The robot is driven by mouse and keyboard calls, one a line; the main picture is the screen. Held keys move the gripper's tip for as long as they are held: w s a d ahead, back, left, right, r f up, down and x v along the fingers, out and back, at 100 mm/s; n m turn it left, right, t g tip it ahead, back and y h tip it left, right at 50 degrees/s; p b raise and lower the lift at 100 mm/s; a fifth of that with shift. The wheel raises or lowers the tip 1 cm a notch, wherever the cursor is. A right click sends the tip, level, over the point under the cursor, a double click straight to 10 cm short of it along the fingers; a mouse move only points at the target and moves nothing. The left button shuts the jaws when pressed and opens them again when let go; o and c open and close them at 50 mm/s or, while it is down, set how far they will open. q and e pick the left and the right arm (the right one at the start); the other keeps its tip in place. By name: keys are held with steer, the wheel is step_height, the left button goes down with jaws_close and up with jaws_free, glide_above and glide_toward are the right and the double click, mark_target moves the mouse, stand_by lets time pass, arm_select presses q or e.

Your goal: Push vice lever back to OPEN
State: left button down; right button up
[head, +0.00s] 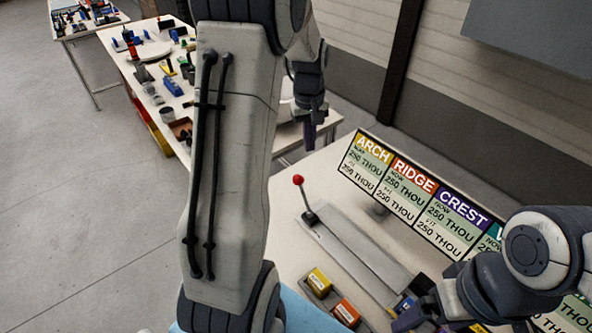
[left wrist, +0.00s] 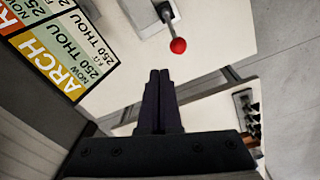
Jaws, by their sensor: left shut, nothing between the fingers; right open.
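The vice lever is a thin rod (head: 306,199) with a red ball knob (head: 299,180), standing tilted from a dark pivot at the far left end of a long grey vice plate (head: 352,252). In the left wrist view the red knob (left wrist: 178,46) is just ahead of my left fingertips, slightly right, with a gap between. My left gripper (head: 309,146) hangs beyond the lever near the table's far edge; its dark fingers (left wrist: 159,72) are shut and empty. My right gripper (head: 412,320) is low at the right, open, beside the vice's near end and partly hidden by its arm.
A sign board (head: 412,198) reading ARCH, RIDGE and CREST stands along the back of the table. Yellow (head: 319,280) and orange (head: 346,312) labelled blocks sit in front of the vice. A cluttered bench (head: 150,55) stands behind. My left arm covers the head view's middle.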

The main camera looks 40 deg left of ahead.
arm_select(q)
steer(key=a+f+n, duration=0.2)
steer(key=a, duration=0.5)
steer(key=shift+a+f+n, duration=0.15)
steer(key=shift+a+n, duration=0.15)
steer(key=shift+s, duration=0.1)
steer(key=s+d+f+p, duration=0.1)
steer(key=d+f+p, duration=0.2)
steer(key=f, duration=0.5)
steer(key=shift+d+f, duration=0.15)
steer(key=shift+f, duration=0.25)
